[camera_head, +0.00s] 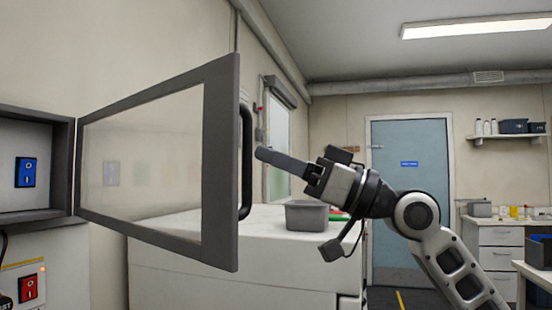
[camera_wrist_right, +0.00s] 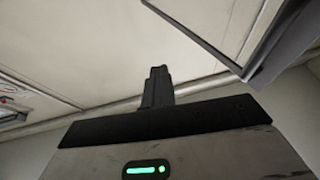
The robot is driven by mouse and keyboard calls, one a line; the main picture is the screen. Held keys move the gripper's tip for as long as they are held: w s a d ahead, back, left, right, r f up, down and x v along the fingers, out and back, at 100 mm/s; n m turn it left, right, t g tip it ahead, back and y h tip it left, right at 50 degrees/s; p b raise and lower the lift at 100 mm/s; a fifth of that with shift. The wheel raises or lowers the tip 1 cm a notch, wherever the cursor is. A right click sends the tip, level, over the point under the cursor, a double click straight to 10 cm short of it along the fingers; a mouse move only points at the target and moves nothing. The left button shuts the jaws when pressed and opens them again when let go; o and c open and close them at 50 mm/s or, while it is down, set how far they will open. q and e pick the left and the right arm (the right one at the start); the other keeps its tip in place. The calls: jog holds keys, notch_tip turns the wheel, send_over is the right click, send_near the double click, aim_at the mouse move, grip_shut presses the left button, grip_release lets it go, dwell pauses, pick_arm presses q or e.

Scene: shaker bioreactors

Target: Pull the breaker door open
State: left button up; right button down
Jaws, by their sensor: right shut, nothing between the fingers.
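The breaker door (camera_head: 221,150), a grey frame around a clear pane, stands swung well open from the breaker box (camera_head: 38,165) at the left in the head view. Its dark handle (camera_head: 246,160) is on the free edge. A blue switch (camera_head: 26,172) shows inside the box. My right gripper (camera_head: 262,154) is shut and empty, its fingertips just right of the handle, apparently apart from it. In the right wrist view, its shut fingers (camera_wrist_right: 158,75) point up, and a dark-edged panel (camera_wrist_right: 262,50), probably the door, shows at upper right. My left gripper is not in view.
A red switch (camera_head: 28,288) is on the wall below the box. A white bench-like unit (camera_head: 180,270) stands behind the door, with a grey bin (camera_head: 306,215) on top. A blue room door (camera_head: 412,190) and a shelf (camera_head: 508,136) are at the back.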

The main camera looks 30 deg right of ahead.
dwell(0.4)
jog(key=c, duration=1.8)
grip_release()
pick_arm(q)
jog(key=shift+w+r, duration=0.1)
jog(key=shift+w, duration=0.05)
pick_arm(e)
jog(key=shift+f, duration=0.1)
